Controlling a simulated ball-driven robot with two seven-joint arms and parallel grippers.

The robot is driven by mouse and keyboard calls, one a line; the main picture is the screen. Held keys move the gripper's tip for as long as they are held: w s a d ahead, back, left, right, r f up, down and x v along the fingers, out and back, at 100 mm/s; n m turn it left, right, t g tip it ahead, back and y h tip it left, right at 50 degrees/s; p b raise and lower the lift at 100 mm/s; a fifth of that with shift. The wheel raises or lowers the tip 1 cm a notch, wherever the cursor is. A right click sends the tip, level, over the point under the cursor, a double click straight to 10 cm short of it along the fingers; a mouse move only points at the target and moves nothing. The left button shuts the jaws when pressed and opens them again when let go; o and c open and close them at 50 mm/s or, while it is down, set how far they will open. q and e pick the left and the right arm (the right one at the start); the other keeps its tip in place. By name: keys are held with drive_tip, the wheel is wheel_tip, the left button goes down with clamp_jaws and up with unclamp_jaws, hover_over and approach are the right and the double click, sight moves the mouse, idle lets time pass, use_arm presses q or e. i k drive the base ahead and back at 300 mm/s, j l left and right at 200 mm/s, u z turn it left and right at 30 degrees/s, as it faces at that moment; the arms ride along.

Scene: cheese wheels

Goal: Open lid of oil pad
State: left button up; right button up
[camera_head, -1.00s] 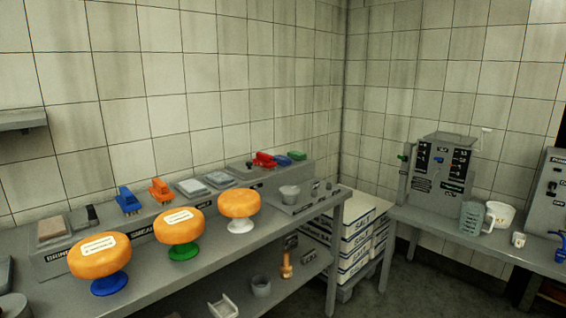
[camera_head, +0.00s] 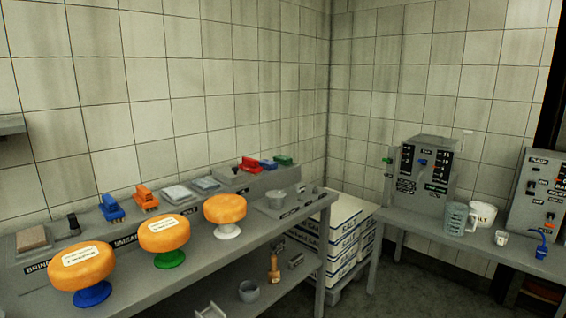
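Two grey pads or shallow boxes with pale tops, a left one (camera_head: 177,194) and a right one (camera_head: 206,185), sit on the raised ledge at the back of the long table. Their tops look flat and closed. A brown-topped pad (camera_head: 33,238) sits at the ledge's left end, above a label that seems to read BRINE. Another label reads SMEAR. I cannot tell from the labels which one is the oil pad. Neither of my grippers is in view.
Three orange cheese wheels stand on blue (camera_head: 92,293), green (camera_head: 170,259) and white (camera_head: 228,231) stands along the table (camera_head: 205,262). Coloured brushes (camera_head: 111,208) sit on the ledge. Salt boxes (camera_head: 344,239) are stacked in the corner. A second table holds a machine (camera_head: 425,168) and jugs.

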sight(228, 175)
drive_tip(key=i+l, duration=0.15)
drive_tip(key=i, duration=0.3)
drive_tip(key=i+l, duration=0.1)
drive_tip(key=i, duration=0.4)
